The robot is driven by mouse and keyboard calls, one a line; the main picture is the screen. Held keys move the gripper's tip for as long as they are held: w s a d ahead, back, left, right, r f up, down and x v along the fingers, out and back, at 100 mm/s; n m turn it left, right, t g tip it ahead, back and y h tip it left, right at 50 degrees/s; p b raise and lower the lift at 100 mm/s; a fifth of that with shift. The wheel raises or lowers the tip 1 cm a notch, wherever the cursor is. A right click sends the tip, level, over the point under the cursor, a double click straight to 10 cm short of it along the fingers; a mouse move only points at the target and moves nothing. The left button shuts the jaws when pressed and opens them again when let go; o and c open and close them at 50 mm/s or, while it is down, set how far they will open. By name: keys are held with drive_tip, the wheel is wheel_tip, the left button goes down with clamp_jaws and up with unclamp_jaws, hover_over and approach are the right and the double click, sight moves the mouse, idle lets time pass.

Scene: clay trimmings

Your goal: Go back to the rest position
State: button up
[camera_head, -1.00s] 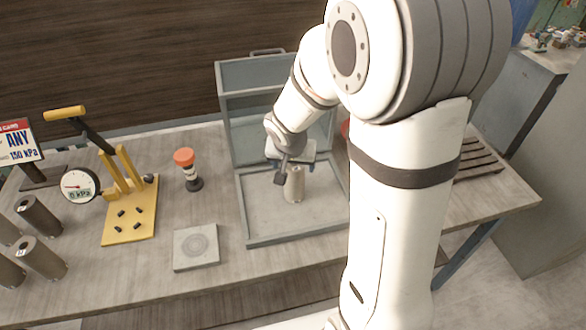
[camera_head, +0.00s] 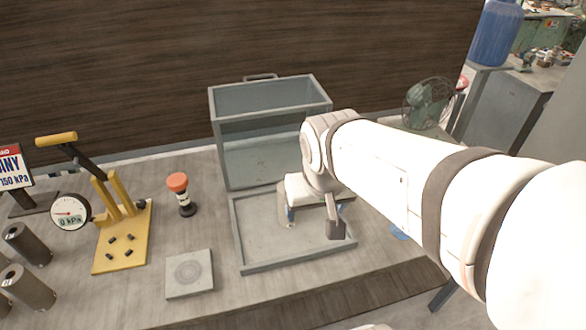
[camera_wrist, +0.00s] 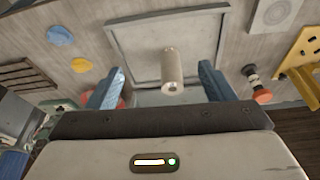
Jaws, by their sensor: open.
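My gripper (camera_wrist: 162,69) is open and empty, its blue fingers spread wide in the wrist view. A pale cylinder (camera_wrist: 172,72) stands beyond and between the fingertips in that view, apart from both. It stands on the floor of the grey framed tray (camera_wrist: 142,84). In the head view my gripper (camera_head: 305,208) is over the right part of the tray (camera_head: 242,236), and it hides much of the cylinder (camera_head: 284,206).
A clear-fronted grey case (camera_head: 215,130) rises behind the tray. To its left are an orange-topped post (camera_head: 178,183), a square plate (camera_head: 189,274), a yellow lever press (camera_head: 120,245), a gauge (camera_head: 70,213) and dark cylinders (camera_head: 28,244). A green fan (camera_head: 428,103) stands at the back right.

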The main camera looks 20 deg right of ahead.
drive_tip(key=shift+s+a+r+n, duration=0.1)
drive_tip(key=shift+s+a+n, duration=0.1)
drive_tip(key=shift+s, duration=0.45)
drive_tip(key=shift+s+a+r+n, duration=0.1)
drive_tip(key=shift+s+n, duration=0.1)
drive_tip(key=shift+s, duration=0.45)
